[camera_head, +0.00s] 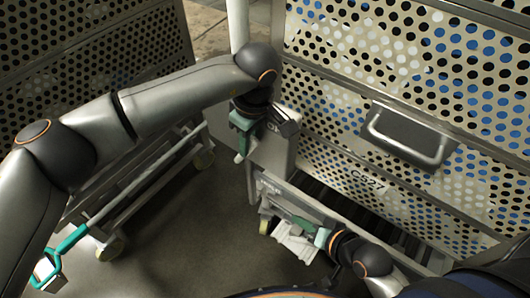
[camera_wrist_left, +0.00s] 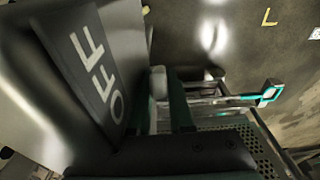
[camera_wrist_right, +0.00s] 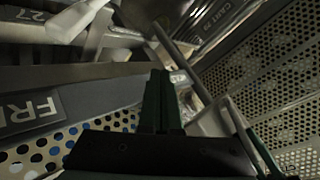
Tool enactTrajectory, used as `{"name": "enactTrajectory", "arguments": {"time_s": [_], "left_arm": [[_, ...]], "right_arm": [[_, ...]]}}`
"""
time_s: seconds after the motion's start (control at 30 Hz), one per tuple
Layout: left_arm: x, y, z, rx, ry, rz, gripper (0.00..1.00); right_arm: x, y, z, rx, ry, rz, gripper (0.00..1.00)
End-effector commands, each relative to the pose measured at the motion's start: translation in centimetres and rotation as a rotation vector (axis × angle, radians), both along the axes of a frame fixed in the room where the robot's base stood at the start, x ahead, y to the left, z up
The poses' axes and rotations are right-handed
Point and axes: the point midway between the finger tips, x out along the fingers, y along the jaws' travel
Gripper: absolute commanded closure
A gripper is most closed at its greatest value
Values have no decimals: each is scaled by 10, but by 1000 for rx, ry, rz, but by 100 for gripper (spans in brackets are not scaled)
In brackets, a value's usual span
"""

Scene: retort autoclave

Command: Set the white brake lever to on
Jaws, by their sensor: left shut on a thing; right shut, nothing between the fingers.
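My left gripper (camera_head: 242,152) is beside a grey housing on the near corner of the perforated cart. In the left wrist view, its green fingers (camera_wrist_left: 170,100) are shut on a pale rounded piece (camera_wrist_left: 158,82), which looks like the end of the white brake lever. The fingers hide most of it. A dark plate reading OFF (camera_wrist_left: 90,65) is close beside the fingers. My right gripper (camera_head: 305,225) is low at the cart's base, shut and empty. Its fingers (camera_wrist_right: 160,100) are near a dark plate reading FRE (camera_wrist_right: 28,112), the rest of which is cut off.
A white bracket-like part (camera_head: 296,243) sits by my right gripper. Another cart stands at left, with a teal handle (camera_head: 70,241). Bare floor (camera_head: 205,235) lies between them.

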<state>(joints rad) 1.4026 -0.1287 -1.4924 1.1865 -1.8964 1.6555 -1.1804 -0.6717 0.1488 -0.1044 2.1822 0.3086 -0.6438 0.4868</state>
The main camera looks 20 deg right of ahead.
Motion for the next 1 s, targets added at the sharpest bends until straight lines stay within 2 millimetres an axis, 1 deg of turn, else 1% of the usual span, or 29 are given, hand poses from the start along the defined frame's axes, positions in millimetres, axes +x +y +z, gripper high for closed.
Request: {"name": "enactTrajectory", "arguments": {"time_s": [0.03, 0.1, 0.3, 0.5, 0.7, 0.83, 1.0], "left_arm": [[0, 0, 0, 1, -1, 0, 100], [0, 0, 0, 1, -1, 0, 100], [0, 0, 0, 1, -1, 0, 100], [0, 0, 0, 1, -1, 0, 100], [0, 0, 0, 1, -1, 0, 100], [0, 0, 0, 1, -1, 0, 100], [0, 0, 0, 1, -1, 0, 100]], "right_arm": [[2, -4, 8, 100, 27, -76, 100], [4, -9, 18, 247, 72, -178, 100], [9, -18, 50, 667, 207, -443, 100], [10, -23, 88, 1078, 369, -661, 100], [7, -24, 128, 1453, 563, -825, 100], [4, -22, 149, 1631, 683, -895, 100], [0, -21, 166, 1762, 791, -944, 100]]}}
